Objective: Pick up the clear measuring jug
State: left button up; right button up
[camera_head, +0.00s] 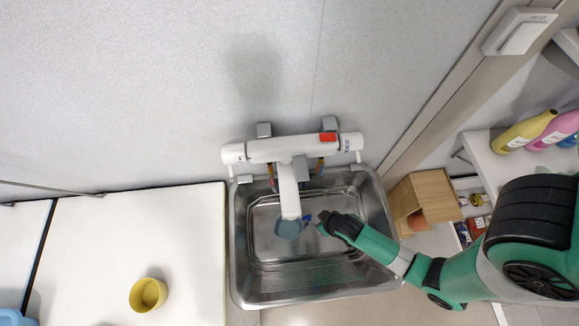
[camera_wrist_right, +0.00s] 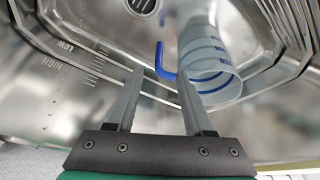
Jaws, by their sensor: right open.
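The clear measuring jug (camera_head: 288,229) stands in the steel sink basin (camera_head: 240,262), below the white tap spout. In the right wrist view the jug (camera_wrist_right: 208,55) is see-through with blue markings and a blue handle (camera_wrist_right: 161,62). My right gripper (camera_head: 325,220) is inside the basin, just right of the jug on its handle side. In the right wrist view my right gripper (camera_wrist_right: 160,82) is open, and the handle shows between its fingertips. I cannot tell whether a finger touches it. My left gripper is not in view.
The white tap (camera_head: 288,180) overhangs the basin close to the jug. A yellow cup (camera_head: 148,294) stands on the white counter (camera_head: 130,235) at left. A wooden box (camera_head: 425,195) and shelves with bottles (camera_head: 530,131) are at right. The front of the basin is clear.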

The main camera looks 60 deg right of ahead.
aim_at(309, 218)
jog(key=b+x, duration=0.4)
jog(key=x, duration=0.2)
jog(key=shift+f, duration=0.1)
jog(key=b+x, duration=0.2)
jog(key=x, duration=0.3)
jog(key=shift+d, duration=0.1)
grip_shut()
dwell(1.0)
